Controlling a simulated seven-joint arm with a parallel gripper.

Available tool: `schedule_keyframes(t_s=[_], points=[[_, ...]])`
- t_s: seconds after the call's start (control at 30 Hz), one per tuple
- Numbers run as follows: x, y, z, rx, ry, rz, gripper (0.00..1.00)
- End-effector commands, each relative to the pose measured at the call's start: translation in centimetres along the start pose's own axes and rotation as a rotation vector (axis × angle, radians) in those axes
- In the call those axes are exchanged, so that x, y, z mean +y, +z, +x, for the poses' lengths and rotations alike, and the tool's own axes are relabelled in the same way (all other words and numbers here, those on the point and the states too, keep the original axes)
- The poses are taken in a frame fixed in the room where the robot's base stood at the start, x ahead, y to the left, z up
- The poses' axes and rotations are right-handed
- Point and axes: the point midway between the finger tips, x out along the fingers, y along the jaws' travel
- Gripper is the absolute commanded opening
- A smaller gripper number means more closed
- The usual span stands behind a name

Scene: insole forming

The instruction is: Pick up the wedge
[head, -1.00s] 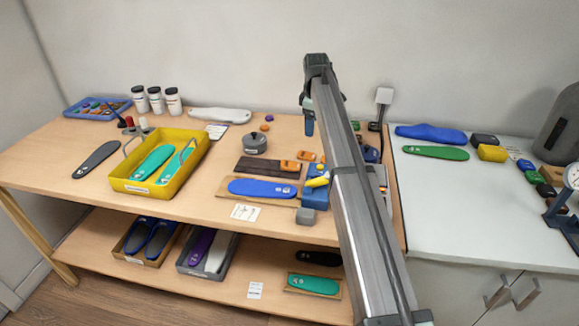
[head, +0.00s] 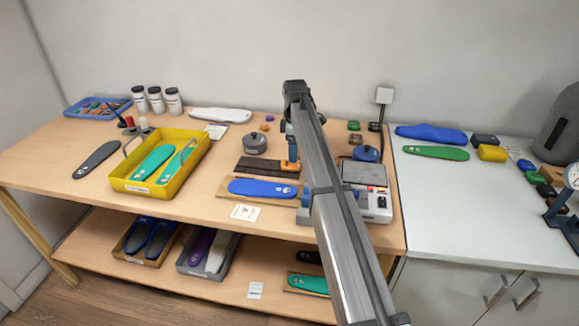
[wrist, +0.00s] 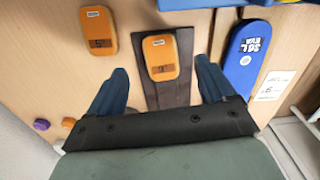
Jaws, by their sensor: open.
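An orange wedge (wrist: 163,58) with a dark label lies on a dark brown strip (wrist: 175,95). In the head view this wedge (head: 290,166) sits at the strip's right end (head: 258,168). A second orange wedge (wrist: 98,30) lies on the bare table to the left in the wrist view. My gripper (wrist: 161,70) is open, its two blue fingers on either side of the first wedge and apart from it. In the head view my gripper (head: 291,148) is over the strip's right end, partly hidden by my arm. The exact height above the table cannot be told.
A blue insole (head: 262,188) lies on a board in front of the strip and shows in the wrist view (wrist: 248,55). A grey round pot (head: 254,143) stands behind the strip. A white machine (head: 376,203) is at the right. A yellow tray (head: 119,182) holds green insoles.

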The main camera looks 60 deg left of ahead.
Motion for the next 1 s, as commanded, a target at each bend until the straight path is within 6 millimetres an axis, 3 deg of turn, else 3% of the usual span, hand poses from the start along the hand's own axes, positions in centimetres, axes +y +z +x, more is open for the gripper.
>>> schedule_keyframes(t_s=[0.17, 0.5, 0.77, 1.0], points=[[0.0, -0.2, 0.9, 0.000, 0.000, 0.000, 0.83], [-0.1, -0.6, 5.0, 0.000, 0.000, 0.000, 0.83], [-0.1, -0.6, 5.3, 0.000, 0.001, 0.000, 0.83], [0.0, -0.6, 5.3, 0.000, 0.001, 0.001, 0.61]])
